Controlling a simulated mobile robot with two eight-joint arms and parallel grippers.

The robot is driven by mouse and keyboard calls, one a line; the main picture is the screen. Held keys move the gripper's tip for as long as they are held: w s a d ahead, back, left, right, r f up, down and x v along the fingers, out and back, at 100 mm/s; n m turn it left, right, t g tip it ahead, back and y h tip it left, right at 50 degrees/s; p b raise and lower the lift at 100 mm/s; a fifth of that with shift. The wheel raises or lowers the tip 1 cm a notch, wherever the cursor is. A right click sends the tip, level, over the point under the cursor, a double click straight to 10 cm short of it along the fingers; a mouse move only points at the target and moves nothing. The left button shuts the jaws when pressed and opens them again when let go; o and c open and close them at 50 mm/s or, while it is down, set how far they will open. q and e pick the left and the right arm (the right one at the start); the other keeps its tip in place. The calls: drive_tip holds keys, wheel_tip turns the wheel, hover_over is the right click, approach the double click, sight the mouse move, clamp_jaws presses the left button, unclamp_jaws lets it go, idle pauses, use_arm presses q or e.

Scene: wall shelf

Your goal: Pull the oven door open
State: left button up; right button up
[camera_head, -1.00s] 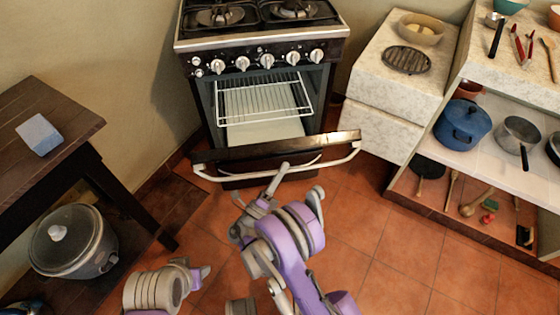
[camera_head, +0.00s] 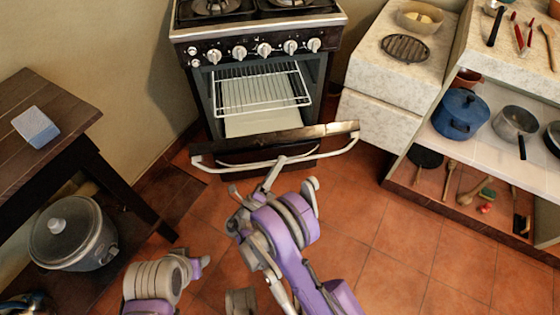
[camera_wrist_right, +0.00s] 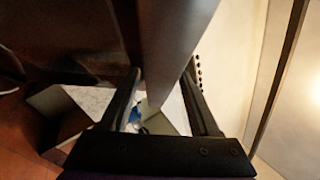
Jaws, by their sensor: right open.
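The oven (camera_head: 262,60) stands at the back, with its cavity showing. Its door (camera_head: 275,145) is swung well down and forward, seen nearly edge-on. The pale bar handle (camera_head: 225,165) runs along its front. My right gripper (camera_head: 279,162) is at the middle of the handle. In the right wrist view its two dark fingers (camera_wrist_right: 160,100) are apart, with the pale handle bar (camera_wrist_right: 170,45) between them; contact cannot be told. My left gripper (camera_head: 200,264) is low at the left, away from the oven; its jaws are too small to read.
A wire rack (camera_head: 262,90) is inside the oven. A dark wooden table (camera_head: 60,85) with a blue-white block (camera_head: 36,127) is at the left, a lidded cooker (camera_head: 72,235) below it. Shelves with a blue pot (camera_head: 460,114) stand right. Tiled floor before the oven is clear.

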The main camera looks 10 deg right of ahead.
drive_tip(key=v, duration=1)
drive_tip(key=shift+p, duration=0.45)
drive_tip(key=shift+c, duration=0.3)
